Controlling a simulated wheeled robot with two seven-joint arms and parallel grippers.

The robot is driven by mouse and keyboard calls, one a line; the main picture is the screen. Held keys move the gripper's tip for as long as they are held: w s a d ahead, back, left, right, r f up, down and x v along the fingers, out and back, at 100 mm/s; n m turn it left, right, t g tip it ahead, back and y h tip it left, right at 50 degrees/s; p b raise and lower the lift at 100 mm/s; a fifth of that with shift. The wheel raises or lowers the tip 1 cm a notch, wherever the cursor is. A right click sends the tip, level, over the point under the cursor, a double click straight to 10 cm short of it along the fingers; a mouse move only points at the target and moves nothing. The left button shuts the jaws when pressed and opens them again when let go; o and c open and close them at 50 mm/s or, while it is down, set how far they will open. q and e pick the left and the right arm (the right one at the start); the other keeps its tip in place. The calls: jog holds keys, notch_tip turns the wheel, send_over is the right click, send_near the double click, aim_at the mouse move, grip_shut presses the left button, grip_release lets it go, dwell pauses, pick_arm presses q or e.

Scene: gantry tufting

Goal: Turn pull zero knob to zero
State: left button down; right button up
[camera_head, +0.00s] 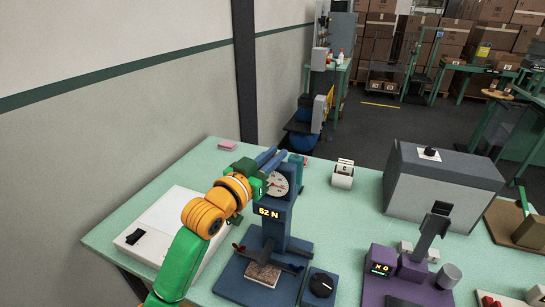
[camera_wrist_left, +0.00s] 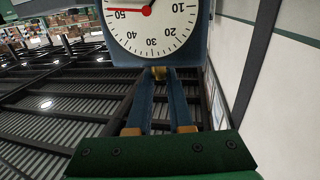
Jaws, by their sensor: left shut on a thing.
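The blue test stand (camera_head: 272,235) stands on the mint table with a round white gauge dial (camera_head: 278,184) and a display reading 52 N (camera_head: 268,212). In the left wrist view the dial (camera_wrist_left: 155,30) appears upside down, its red needle near 50. My left gripper (camera_head: 278,155) reaches to the top of the gauge. In the left wrist view its blue fingers (camera_wrist_left: 160,78) are shut on a small yellowish knob (camera_wrist_left: 160,72) at the dial housing's edge, apparently the pull zero knob. The fingers hide most of it. My right gripper is out of view.
A dark box with a black knob (camera_head: 322,285) sits right of the stand's base. A purple fixture (camera_head: 405,270) and a large grey box (camera_head: 430,190) stand further right. A white panel (camera_head: 175,222) lies at left. A pink block (camera_head: 227,145) is near the back edge.

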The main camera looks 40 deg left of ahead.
pick_arm(q)
jog(key=m+h+b, duration=0.1)
jog(key=h+b, duration=0.1)
jog(key=m+g+h+b, duration=0.1)
jog(key=m+h+b, duration=0.1)
jog(key=h+b, duration=0.1)
jog(key=m+h+b, duration=0.2)
jog(key=h, duration=0.1)
jog(key=shift+w+a+f+g+b, duration=0.1)
jog(key=shift+a+f+g+b, duration=0.2)
jog(key=shift+b, duration=0.05)
jog(key=shift+r+m+g+h, duration=0.15)
jog(key=shift+m+g+h, duration=0.15)
jog(key=shift+m+h, duration=0.45)
jog(key=shift+r+m+g+h, duration=0.2)
jog(key=shift+m+g+h, duration=0.65)
jog(key=shift+h, duration=0.4)
jog(key=shift+w+m+g+h+p, duration=0.1)
jog(key=shift+m+g+h+p, duration=0.4)
jog(key=shift+m+g+h, duration=0.45)
jog(key=shift+f+m+g+h+p, duration=0.15)
jog(key=shift+m+g+h+p, duration=0.05)
jog(key=shift+m+g+h, duration=0.3)
jog(key=shift+f+m+g+h+p, duration=0.15)
jog(key=shift+m+g+h, duration=0.15)
jog(key=shift+g, duration=0.3)
jog(key=shift+f+m+g+h, duration=0.25)
jog(key=shift+g+h, duration=0.1)
jog(key=shift+g, duration=0.15)
